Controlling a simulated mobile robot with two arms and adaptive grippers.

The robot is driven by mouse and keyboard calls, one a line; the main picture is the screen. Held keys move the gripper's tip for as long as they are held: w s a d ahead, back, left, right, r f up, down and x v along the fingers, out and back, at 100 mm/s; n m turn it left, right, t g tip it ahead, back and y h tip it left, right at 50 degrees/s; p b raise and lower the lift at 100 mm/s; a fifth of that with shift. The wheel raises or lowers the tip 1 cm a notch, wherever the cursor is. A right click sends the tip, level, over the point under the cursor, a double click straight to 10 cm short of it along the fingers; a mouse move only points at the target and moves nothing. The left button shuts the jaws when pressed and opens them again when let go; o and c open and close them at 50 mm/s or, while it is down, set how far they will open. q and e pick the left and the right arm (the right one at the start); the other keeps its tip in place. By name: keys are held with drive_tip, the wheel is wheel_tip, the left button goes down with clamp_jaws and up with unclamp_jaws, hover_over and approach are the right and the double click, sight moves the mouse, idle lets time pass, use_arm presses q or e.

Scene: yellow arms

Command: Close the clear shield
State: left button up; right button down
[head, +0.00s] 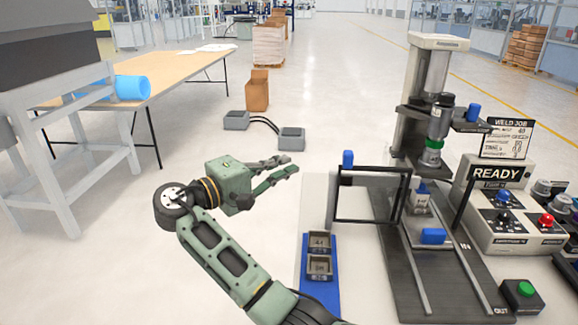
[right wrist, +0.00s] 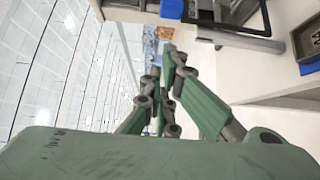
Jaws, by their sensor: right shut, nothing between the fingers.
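The clear shield (head: 337,200) is a see-through panel in a black frame, with a blue knob (head: 347,158) at its upper left corner. It stands at the left side of the weld station, left of the fixture with the blue block (head: 433,236). My right gripper (head: 292,164) is shut and empty, in the air to the left of the shield, apart from it. In the right wrist view its fingers (right wrist: 168,62) point up the picture, and a dark frame bar (right wrist: 235,40) and a blue piece (right wrist: 171,9) show near the top. My left gripper is not in view.
A blue tray (head: 303,272) with two small bins lies left of the dark base. The press column (head: 430,75) stands behind the shield. A control box (head: 490,195) with READY sign is at the right, and a green button (head: 525,289) in front.

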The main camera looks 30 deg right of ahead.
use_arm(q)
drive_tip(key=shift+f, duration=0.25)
use_arm(e)
drive_tip(key=s+x, duration=0.2)
drive_tip(key=x, duration=0.8)
drive_tip(key=shift+s+d, duration=0.25)
drive_tip(key=shift+d, duration=0.35)
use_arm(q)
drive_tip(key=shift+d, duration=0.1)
use_arm(e)
drive_tip(key=shift+f, duration=0.1)
